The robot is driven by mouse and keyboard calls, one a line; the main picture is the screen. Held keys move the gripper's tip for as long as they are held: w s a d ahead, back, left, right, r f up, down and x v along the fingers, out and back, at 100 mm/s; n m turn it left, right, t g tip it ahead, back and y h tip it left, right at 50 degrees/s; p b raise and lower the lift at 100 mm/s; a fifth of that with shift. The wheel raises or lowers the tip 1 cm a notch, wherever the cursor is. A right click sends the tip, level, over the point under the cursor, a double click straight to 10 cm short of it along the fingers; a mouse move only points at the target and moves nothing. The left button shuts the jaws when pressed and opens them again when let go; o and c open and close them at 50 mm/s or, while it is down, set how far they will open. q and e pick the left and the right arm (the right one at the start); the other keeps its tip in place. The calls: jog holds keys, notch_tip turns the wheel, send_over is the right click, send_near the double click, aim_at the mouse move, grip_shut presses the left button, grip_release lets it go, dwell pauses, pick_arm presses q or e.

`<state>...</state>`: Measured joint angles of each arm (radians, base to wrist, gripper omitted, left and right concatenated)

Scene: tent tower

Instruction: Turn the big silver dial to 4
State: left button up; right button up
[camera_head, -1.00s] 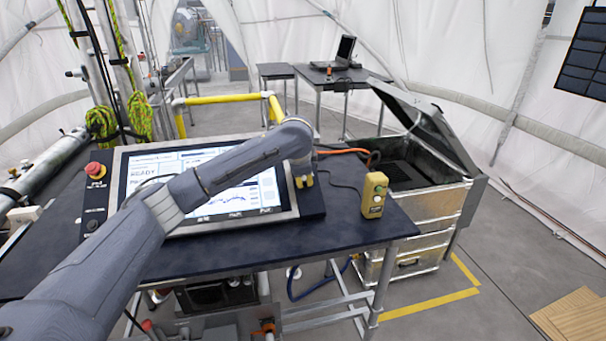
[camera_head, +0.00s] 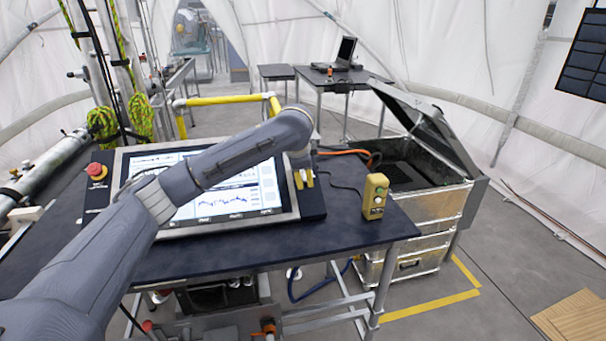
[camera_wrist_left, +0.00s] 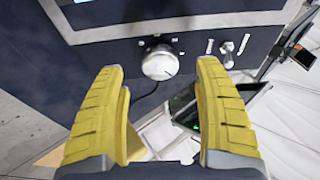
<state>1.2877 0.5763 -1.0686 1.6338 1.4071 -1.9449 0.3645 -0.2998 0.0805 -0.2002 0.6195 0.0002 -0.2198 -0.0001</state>
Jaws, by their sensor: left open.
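The big silver dial (camera_wrist_left: 160,63) shows in the left wrist view, on the dark panel strip beside the screen. A thin dark mark shows on its face; I cannot read a number by it. My left gripper (camera_wrist_left: 162,75) is open, with its yellow fingers on either side of the dial in the picture and nothing held. I cannot tell whether a fingertip touches the dial. In the head view the left gripper (camera_head: 304,180) points down at the console's right-hand strip and hides the dial. My right gripper is not in view.
A small silver toggle switch (camera_wrist_left: 228,55) is right of the dial in the wrist view. The screen (camera_head: 235,205), a red emergency button (camera_head: 96,171) and a yellow button box (camera_head: 374,196) are on the dark table (camera_head: 300,245). An open metal case (camera_head: 440,205) stands right.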

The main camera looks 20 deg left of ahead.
pick_arm(q)
jog(key=v, duration=0.7)
jog(key=shift+s+r, duration=0.1)
